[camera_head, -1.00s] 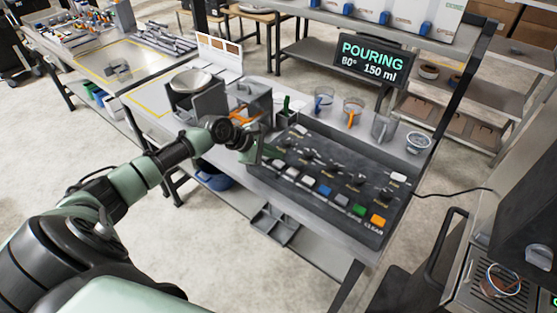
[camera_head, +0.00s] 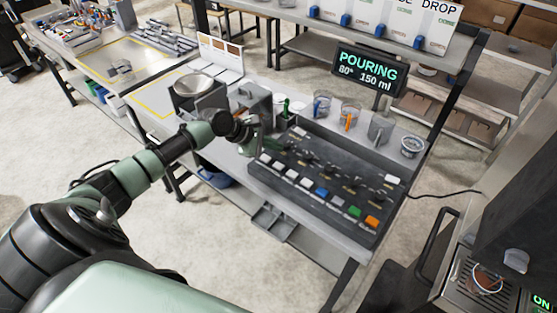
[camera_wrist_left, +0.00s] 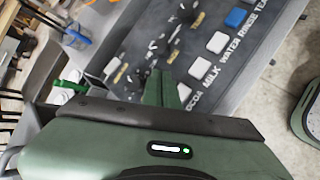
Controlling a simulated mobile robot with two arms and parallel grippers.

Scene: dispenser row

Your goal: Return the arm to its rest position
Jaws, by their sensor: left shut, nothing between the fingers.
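My left arm reaches in from the left in the head view. Its gripper (camera_head: 258,146) is shut and empty, over the left end of the dark control panel (camera_head: 300,203). In the left wrist view the green fingers (camera_wrist_left: 161,88) are together, above the panel (camera_wrist_left: 205,75) near the keys marked cocoa and milk. Whether they touch the panel cannot be told. My right gripper is not in view.
A metal bowl (camera_head: 193,84) on a stand is left of the panel. Cups with coloured handles (camera_head: 348,120) stand behind it. A screen (camera_head: 368,70) reads POURING, 80°, 150 ml. A machine (camera_head: 500,250) stands at right. Floor is open at front.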

